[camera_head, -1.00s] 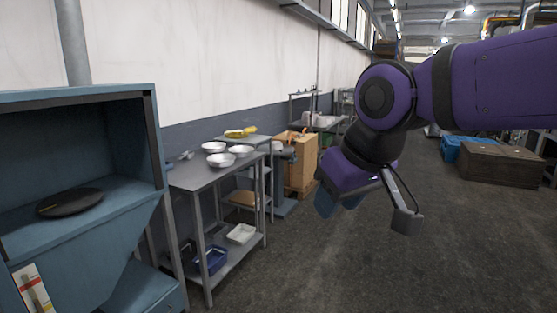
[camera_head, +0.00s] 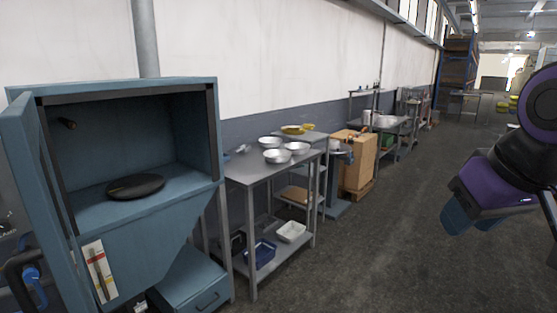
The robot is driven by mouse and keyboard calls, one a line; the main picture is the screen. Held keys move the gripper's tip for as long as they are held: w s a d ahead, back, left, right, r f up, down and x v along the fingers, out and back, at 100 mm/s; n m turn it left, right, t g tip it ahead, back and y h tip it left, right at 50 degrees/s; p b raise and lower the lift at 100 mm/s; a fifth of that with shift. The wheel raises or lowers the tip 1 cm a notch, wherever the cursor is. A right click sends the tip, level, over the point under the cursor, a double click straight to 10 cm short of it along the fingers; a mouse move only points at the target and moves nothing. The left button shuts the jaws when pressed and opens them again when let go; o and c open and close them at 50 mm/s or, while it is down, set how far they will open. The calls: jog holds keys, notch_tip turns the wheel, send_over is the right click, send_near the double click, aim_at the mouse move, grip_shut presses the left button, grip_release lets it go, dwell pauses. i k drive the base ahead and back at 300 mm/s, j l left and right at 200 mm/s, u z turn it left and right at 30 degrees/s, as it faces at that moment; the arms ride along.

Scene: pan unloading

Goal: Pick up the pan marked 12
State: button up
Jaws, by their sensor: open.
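Several round silver pans stand on a grey metal table, one at the front (camera_head: 277,156), one at the right (camera_head: 297,147) and one behind (camera_head: 270,141). No number is readable on any of them, so I cannot tell which is marked 12. My gripper (camera_head: 466,216) is at the right side of the head view, open, with blue fingers pointing down. It is empty as far as I see, well apart from the pans and to their right. Part of my arm is cut off by the right edge.
The grey metal table (camera_head: 247,172) has a lower shelf with a blue tray (camera_head: 262,253) and a white tray (camera_head: 291,231). An open blue cabinet (camera_head: 120,85) at left holds a black disc (camera_head: 135,187). Yellow dishes (camera_head: 297,129) sit behind the pans. Floor at right is clear.

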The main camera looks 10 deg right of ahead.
aim_at(273, 155)
jog(key=i+l, duration=0.25)
jog(key=i, duration=0.4)
jog(key=i+l, duration=0.2)
jog(key=i, duration=0.5)
jog(key=i+l+z, duration=0.1)
jog(key=i+l, duration=0.15)
jog(key=i, duration=0.4)
jog(key=i+l, duration=0.2)
jog(key=i, duration=0.5)
jog(key=i+l+z, duration=0.1)
jog(key=i, duration=0.6)
jog(key=i+l, duration=0.2)
jog(key=i, duration=0.45)
